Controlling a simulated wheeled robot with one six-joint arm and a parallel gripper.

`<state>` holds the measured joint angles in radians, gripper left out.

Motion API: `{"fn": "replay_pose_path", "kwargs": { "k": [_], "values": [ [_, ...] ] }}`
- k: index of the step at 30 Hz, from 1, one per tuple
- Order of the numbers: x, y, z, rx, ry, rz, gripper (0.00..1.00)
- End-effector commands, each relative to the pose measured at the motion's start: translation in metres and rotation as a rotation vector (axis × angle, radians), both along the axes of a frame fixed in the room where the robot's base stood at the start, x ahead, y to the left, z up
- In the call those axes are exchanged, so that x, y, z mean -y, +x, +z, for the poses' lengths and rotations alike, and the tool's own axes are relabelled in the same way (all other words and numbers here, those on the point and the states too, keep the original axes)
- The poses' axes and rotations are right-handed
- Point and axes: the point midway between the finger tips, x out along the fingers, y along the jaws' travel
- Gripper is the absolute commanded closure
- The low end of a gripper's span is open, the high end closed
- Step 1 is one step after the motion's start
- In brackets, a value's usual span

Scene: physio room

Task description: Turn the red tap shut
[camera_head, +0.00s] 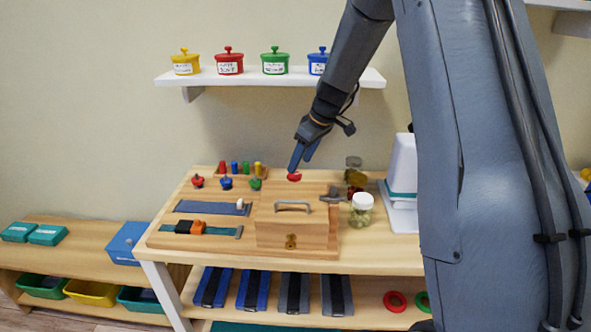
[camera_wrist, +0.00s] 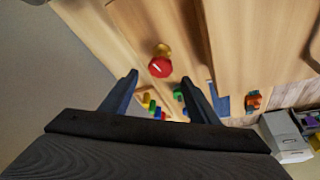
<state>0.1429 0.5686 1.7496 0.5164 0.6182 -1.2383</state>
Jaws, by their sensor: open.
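The red tap (camera_head: 294,177) stands at the back of the wooden activity board, behind the box with the grey handle. In the wrist view the red tap (camera_wrist: 159,67) shows a round red top with a thin pale mark, on a brass-coloured base. My gripper (camera_head: 302,162) points down just above the tap. In the wrist view my gripper (camera_wrist: 160,79) is open and empty, one finger on each side of the tap's line, with the tap slightly beyond the tips. I cannot tell how far the tap is turned.
A wooden box (camera_head: 282,222) with a grey handle stands in front of the tap. Jars (camera_head: 361,210) stand to its right. Coloured knobs (camera_head: 227,183) and pegs (camera_head: 246,167) are to its left. A shelf (camera_head: 260,77) with coloured pots hangs behind my arm.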

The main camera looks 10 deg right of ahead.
Motion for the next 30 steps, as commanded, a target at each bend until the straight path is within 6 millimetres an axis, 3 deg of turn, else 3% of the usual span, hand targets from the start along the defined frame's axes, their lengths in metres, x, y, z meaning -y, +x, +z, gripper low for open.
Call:
{"fn": "replay_pose_path", "kwargs": {
  "k": [9,21,23,29,30],
  "values": [
    [-0.011,0.011,-0.04,-0.002,0.0,-0.001,0.45],
    [-0.013,0.015,-0.048,-0.001,0.0,-0.002,0.45],
    [-0.013,0.014,-0.048,-0.001,0.0,-0.002,0.52],
    [-0.013,0.014,-0.048,-0.001,0.0,-0.002,0.85],
    [-0.013,0.014,-0.048,-0.001,0.0,-0.002,0.86]
  ]
}}
